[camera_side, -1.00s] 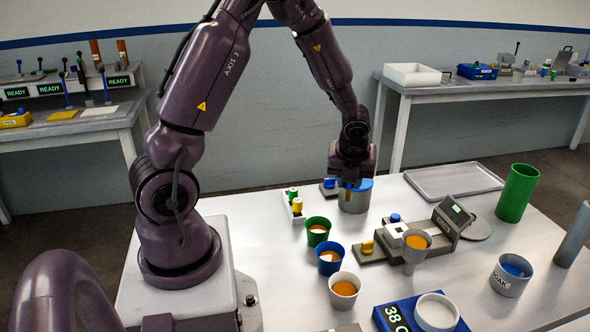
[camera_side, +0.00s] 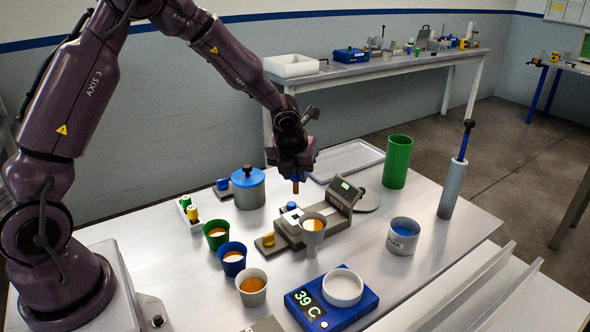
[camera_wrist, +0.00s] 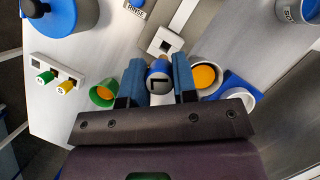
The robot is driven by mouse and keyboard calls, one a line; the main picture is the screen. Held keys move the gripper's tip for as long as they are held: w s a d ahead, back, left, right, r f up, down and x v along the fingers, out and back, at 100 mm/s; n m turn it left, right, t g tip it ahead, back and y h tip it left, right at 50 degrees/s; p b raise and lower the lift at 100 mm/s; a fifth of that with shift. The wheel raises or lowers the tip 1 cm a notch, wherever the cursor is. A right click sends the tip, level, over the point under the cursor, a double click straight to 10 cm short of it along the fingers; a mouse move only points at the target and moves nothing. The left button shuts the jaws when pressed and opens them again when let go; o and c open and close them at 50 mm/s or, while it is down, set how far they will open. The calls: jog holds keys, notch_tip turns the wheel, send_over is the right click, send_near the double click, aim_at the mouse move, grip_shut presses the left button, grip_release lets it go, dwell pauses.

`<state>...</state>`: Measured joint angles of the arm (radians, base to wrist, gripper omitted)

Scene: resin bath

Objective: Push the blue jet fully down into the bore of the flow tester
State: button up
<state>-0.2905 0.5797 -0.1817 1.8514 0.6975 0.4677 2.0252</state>
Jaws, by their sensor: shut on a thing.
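My gripper (camera_side: 296,172) is shut on the blue jet, above the flow tester (camera_side: 320,215). The jet's brown lower part (camera_side: 295,187) points down below the fingers. In the wrist view the blue jet (camera_wrist: 158,68) shows between the two blue fingers, its end marked with a dark L-shaped line. The tester is grey, with a tilted display, a yellow tab and a pale square block (camera_wrist: 166,41) with a dark square opening. The jet appears clear of this block, with its tip above the tester. How it lines up with the bore I cannot tell.
A grey pot with a blue lid (camera_side: 248,188) stands left of the tester. A rack (camera_side: 190,217) holds a green and a yellow jet. Green (camera_side: 217,235), blue (camera_side: 232,260) and white (camera_side: 252,288) cups stand in front, and a funnel-like cup (camera_side: 313,228) is close to the tester.

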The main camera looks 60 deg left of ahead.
aim_at(295, 187)
jog(key=shift+f, duration=2.7)
jog(key=shift+f, duration=2.05)
jog(key=o, duration=1)
jog(key=v, duration=1.3)
